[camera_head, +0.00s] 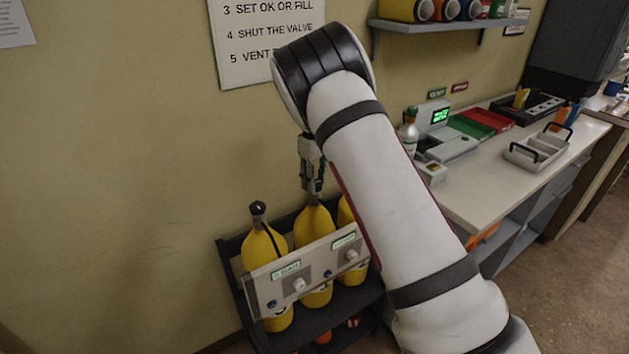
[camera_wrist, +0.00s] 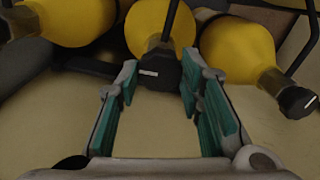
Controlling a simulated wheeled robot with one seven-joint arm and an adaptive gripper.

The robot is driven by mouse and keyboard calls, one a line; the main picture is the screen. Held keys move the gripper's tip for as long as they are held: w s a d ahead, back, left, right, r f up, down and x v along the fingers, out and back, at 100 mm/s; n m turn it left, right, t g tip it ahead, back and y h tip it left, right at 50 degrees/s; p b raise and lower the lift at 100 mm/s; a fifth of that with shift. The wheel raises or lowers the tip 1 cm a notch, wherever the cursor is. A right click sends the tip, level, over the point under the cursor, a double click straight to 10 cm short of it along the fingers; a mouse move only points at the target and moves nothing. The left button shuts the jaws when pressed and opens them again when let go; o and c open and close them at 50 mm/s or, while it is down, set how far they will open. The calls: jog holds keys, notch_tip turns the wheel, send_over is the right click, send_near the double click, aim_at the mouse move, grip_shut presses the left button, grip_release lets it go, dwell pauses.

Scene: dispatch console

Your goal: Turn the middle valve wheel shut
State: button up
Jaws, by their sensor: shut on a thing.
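Three yellow cylinders stand in a dark rack (camera_head: 330,325) against the wall. The middle cylinder (camera_head: 310,225) has my gripper (camera_head: 312,187) right over its top. In the wrist view, the fingers of my gripper (camera_wrist: 158,82) are on either side of the black middle valve wheel (camera_wrist: 152,72), which has a white mark, and are shut on it. The middle cylinder (camera_wrist: 150,25) also shows there, behind the wheel. The left cylinder (camera_head: 262,246) has its black valve wheel (camera_head: 258,208) in plain view.
A neighbouring black valve wheel (camera_wrist: 298,102) lies right of my fingers in the wrist view. A counter (camera_head: 480,190) with trays stands at the right. A shelf (camera_head: 445,24) hangs above.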

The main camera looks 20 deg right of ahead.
jog(key=m+b, duration=0.2)
jog(key=m, duration=0.2)
jog(key=shift+f, duration=0.1)
jog(key=m+b, duration=0.2)
jog(key=m, duration=0.3)
jog(key=m+b, duration=0.1)
jog(key=m, duration=0.3)
jog(key=m+b, duration=0.1)
jog(key=m, duration=0.4)
jog(key=shift+m, duration=0.4)
jog(key=o, duration=1.2)
jog(key=shift+c, duration=0.2)
